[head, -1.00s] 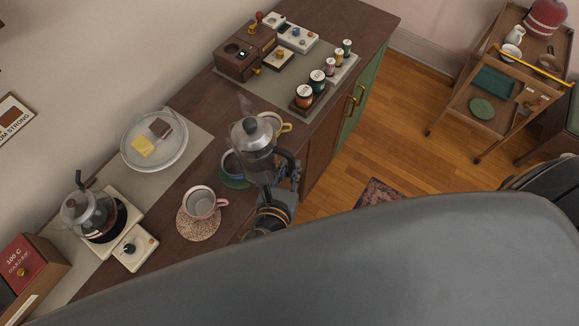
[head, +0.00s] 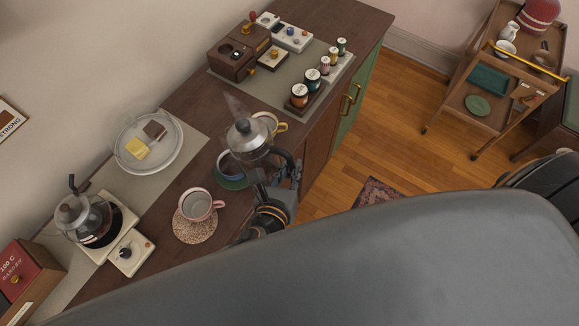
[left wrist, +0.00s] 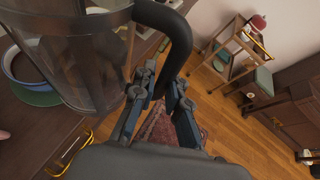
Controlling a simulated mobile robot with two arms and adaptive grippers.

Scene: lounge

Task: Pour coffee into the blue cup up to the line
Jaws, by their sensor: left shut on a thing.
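The blue cup (head: 226,163) stands on a green saucer (head: 233,184), partly behind the pot; in the left wrist view the cup (left wrist: 10,62) shows dark brown inside. My left gripper (head: 287,172) is shut on the black handle of a glass coffee pot (head: 250,138) with a metal lid. The pot is raised right beside the cup, its lid end leaning toward it in the head view. The pot (left wrist: 85,60) also shows close up in the left wrist view. I cannot make out a stream or the fill line. My right gripper is out of view.
A pink cup (head: 196,203) on a woven coaster and a cup with a yellow handle (head: 268,122) stand close by. A glass pot on a warmer (head: 82,220), a domed plate (head: 150,160) and several jars share the counter.

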